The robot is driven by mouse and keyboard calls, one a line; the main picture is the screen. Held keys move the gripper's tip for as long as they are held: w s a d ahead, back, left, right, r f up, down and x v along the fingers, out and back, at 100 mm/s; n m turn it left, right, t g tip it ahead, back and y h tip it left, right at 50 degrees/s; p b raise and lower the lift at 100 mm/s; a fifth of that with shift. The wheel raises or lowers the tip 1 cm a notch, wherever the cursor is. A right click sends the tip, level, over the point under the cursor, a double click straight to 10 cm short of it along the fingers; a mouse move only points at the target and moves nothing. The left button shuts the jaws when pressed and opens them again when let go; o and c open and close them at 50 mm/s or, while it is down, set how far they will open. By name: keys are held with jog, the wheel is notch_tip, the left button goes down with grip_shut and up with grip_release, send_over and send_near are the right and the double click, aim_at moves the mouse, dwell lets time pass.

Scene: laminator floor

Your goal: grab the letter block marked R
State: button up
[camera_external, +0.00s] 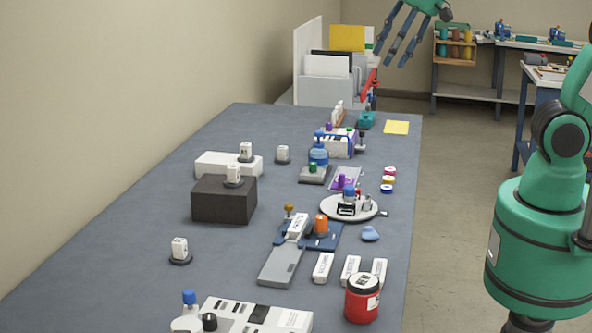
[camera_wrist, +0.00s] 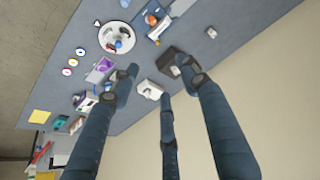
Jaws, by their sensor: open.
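Several small white letter blocks stand on dark round bases, and their letters are too small to read, so I cannot tell which is R. One block (camera_external: 246,149) is on the white box, another block (camera_external: 233,173) is on the dark box, and two blocks stand on the table, one near the white box (camera_external: 283,153) and one at the left front (camera_external: 179,246). The left front block also shows in the wrist view (camera_wrist: 211,32). My three-fingered gripper (camera_external: 393,57) is open and empty, high above the far right of the table; its fingers spread across the wrist view (camera_wrist: 160,82).
The white box (camera_external: 215,165) and dark box (camera_external: 224,205) stand on the left of the grey table (camera_external: 120,285). The table's left front is mostly bare.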

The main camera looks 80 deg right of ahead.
jog(key=w+a+f+p, duration=0.1)
jog(key=w+a+f, duration=0.2)
jog(key=w, duration=0.6)
jog(key=w+a+f+g, duration=0.1)
jog(key=w+a+f, duration=0.2)
jog(key=w, duration=0.5)
jog(key=w+a+f+p, duration=0.1)
jog(key=w+a+f, duration=0.15)
jog(key=w, duration=0.65)
jog(key=w+a+f, duration=0.5)
jog(key=w+f, duration=0.3)
jog(key=f, duration=0.3)
jog(key=w+a+f+p, duration=0.1)
jog(key=w+a+f, duration=0.5)
jog(key=w+f, duration=0.2)
notch_tip(320, 180, down, 3)
jog(key=shift+a+r+g, duration=0.1)
jog(key=shift+a+g, duration=0.2)
jog(key=shift+g, duration=0.1)
send_over(181, 241)
jog(key=s, duration=0.2)
jog(key=shift+f, duration=4.1)
jog(key=shift+w, duration=0.1)
